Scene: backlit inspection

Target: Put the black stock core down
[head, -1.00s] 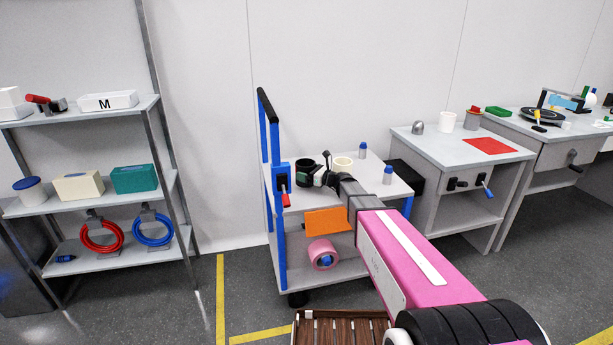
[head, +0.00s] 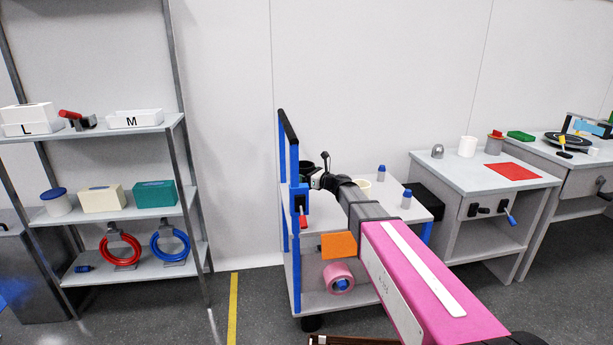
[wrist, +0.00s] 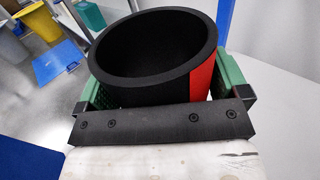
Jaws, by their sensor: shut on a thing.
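The black stock core (wrist: 185,75) is a thick-walled black ring with a red stripe on its side, filling the upper middle of the wrist view. My gripper (wrist: 165,88) is shut on it, with a green finger on either side. In the head view the core (head: 306,169) shows small and dark beside the cart's blue upright, at the end of my gripper (head: 316,179). It is upright, its open mouth facing up. I cannot tell whether its bottom touches the cart top (head: 388,212); my gripper hides that part.
A cream ring (head: 364,187) and two blue-capped bottles (head: 381,173) (head: 406,199) stand on the cart. The cart's blue upright (head: 295,200) is close to my gripper. An orange panel (head: 338,245) and pink roll (head: 339,278) are lower down. A shelf rack (head: 150,205) stands left.

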